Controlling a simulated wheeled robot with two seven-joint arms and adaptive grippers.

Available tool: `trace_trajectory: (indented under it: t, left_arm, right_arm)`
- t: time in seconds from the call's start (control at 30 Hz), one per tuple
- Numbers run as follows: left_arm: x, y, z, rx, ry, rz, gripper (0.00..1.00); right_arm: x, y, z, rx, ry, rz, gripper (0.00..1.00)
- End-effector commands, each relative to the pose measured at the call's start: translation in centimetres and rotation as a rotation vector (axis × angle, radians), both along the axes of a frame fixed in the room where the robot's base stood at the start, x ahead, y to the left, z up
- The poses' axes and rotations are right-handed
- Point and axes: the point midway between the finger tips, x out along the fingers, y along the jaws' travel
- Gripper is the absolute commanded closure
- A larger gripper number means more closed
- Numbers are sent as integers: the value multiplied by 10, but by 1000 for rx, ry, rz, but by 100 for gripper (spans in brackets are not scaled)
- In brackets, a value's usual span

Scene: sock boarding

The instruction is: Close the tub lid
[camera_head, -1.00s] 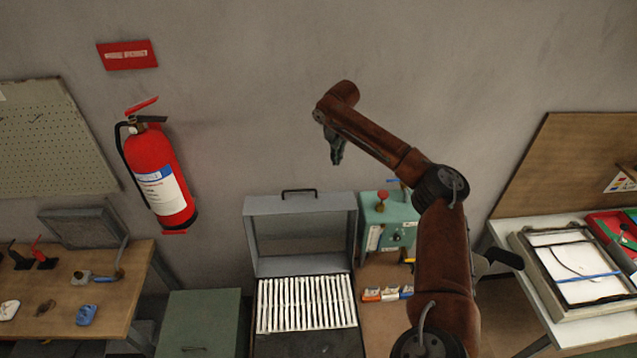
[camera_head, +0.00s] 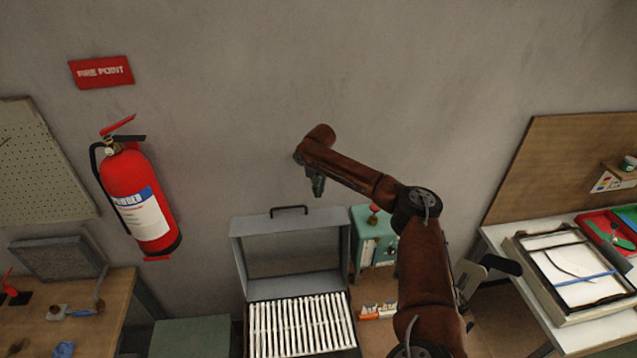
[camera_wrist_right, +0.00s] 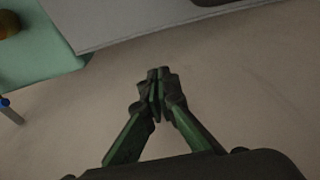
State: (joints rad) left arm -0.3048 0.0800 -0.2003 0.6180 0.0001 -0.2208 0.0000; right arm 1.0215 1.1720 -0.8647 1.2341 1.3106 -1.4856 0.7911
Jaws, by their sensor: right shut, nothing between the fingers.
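The grey tub lid (camera_head: 240,256) stands open and upright behind its tub, with a dark handle (camera_head: 289,210) on its top edge. The tub (camera_head: 300,354) below it holds a row of several white upright slats (camera_head: 301,326). My right gripper (camera_head: 318,192) appears in the head view just above and right of the handle, pointing down and apart from it in the picture. In the right wrist view its green and dark fingers (camera_wrist_right: 158,76) are closed together and empty. A light grey panel edge (camera_wrist_right: 130,22), probably the lid, shows at the top there. My left gripper is out of view.
A teal machine (camera_head: 361,226) with a red knob stands right of the lid. A fire extinguisher (camera_head: 138,200) hangs at left. A wooden bench (camera_head: 100,325) is at lower left, and a white table (camera_head: 545,322) with trays at right.

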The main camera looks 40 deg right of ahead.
Motion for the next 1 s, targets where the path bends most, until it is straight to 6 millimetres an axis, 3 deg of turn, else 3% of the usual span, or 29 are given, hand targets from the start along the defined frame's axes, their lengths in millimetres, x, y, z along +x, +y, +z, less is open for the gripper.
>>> trace_trajectory:
  t: [0.13,0.5,1.0]
  left_arm:
    - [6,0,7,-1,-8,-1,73]
    - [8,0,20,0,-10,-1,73]
    - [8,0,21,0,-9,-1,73]
  right_arm:
    - [3,-3,-23,-2,1,0,100]
    - [-26,15,-15,-3,0,2,100]
    - [-30,18,-16,-2,0,1,100]
